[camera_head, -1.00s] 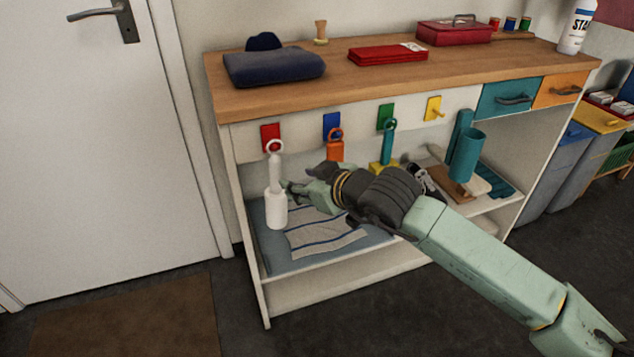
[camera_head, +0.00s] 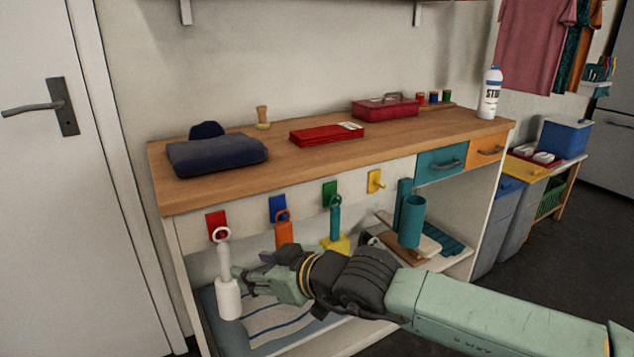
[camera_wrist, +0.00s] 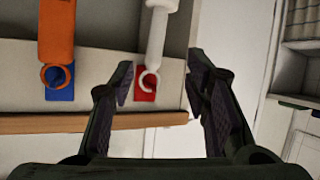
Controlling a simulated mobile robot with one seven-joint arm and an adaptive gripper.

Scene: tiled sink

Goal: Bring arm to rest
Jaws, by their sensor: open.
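My gripper (camera_head: 243,280) is at the front of the open shelf under the wooden counter, just right of a white brush-like tool. In the wrist view my gripper (camera_wrist: 157,85) has its two dark fingers spread wide with nothing held between them. The white tool (camera_head: 228,297) hangs upright by its ring at the red hook plate (camera_head: 216,224). Its handle also shows in the wrist view (camera_wrist: 157,35), beyond the fingertips and apart from them. My arm reaches in from the lower right.
An orange tool (camera_head: 284,232) and a teal tool (camera_head: 335,216) hang to the right. A teal cup (camera_head: 411,222) is further right. The counter (camera_head: 210,197) holds a folded navy cloth (camera_head: 217,155), a red case (camera_head: 327,134) and a red toolbox (camera_head: 386,107). A door (camera_head: 50,200) stands left.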

